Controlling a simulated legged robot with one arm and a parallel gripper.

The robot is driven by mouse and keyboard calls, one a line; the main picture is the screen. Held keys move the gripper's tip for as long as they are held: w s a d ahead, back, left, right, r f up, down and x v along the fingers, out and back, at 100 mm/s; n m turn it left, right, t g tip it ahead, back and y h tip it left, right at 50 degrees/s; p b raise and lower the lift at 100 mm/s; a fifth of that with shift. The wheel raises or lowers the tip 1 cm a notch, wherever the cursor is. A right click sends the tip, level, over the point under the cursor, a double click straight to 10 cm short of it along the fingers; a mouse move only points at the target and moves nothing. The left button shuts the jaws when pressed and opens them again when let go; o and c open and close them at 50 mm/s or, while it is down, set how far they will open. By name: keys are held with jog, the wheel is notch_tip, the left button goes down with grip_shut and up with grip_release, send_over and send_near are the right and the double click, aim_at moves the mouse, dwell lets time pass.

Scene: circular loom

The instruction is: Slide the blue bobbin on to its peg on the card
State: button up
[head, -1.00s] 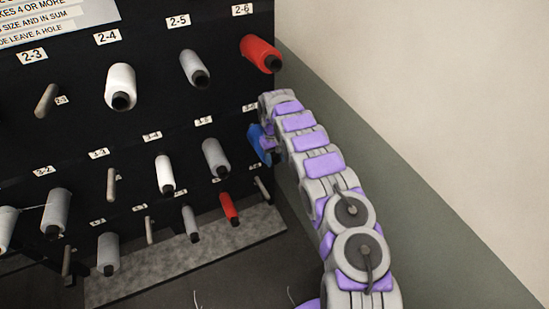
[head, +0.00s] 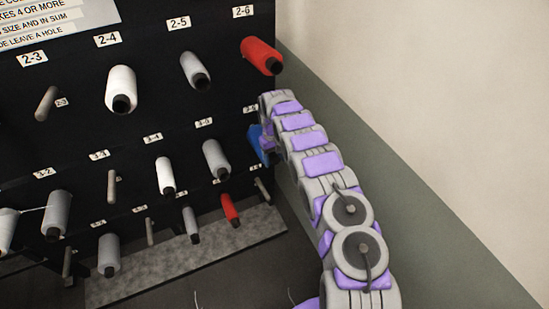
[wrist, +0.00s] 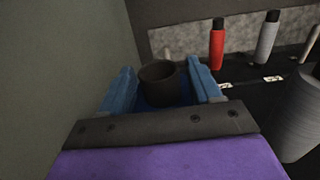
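The blue bobbin (wrist: 162,101) sits between the two blue fingers of my gripper (wrist: 163,88) in the wrist view. Its dark tube end (wrist: 159,74) sticks up between them. The fingers look shut on its sides. In the head view my gripper (head: 262,143) is against the right edge of the black card (head: 140,65), just below the label at the right end of the second row. Blue shows there, but I cannot tell bobbin from finger. The peg at that place is hidden behind my gripper, so I cannot tell whether the bobbin is around it.
A red bobbin (head: 260,54) is above my gripper, and a smaller red bobbin (head: 229,209) is below left. A grey bobbin (head: 215,158) is the near neighbour on the left. A bare peg (head: 262,189) is below. A pale wall (head: 430,90) stands on the right.

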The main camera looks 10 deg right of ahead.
jog(key=shift+o, duration=1.2)
notch_tip(320, 180, up, 3)
jog(key=shift+w+p, duration=0.1)
jog(key=shift+p, duration=0.4)
jog(key=shift+s+r, duration=0.2)
jog(key=shift+r, duration=0.05)
jog(key=shift+s, duration=0.45)
jog(key=s+d+r+p, duration=0.1)
jog(key=s+p, duration=0.1)
jog(key=s, duration=1.2)
jog(key=shift+s+r, duration=0.15)
jog(key=shift+s, duration=0.25)
jog(key=shift+r, duration=0.1)
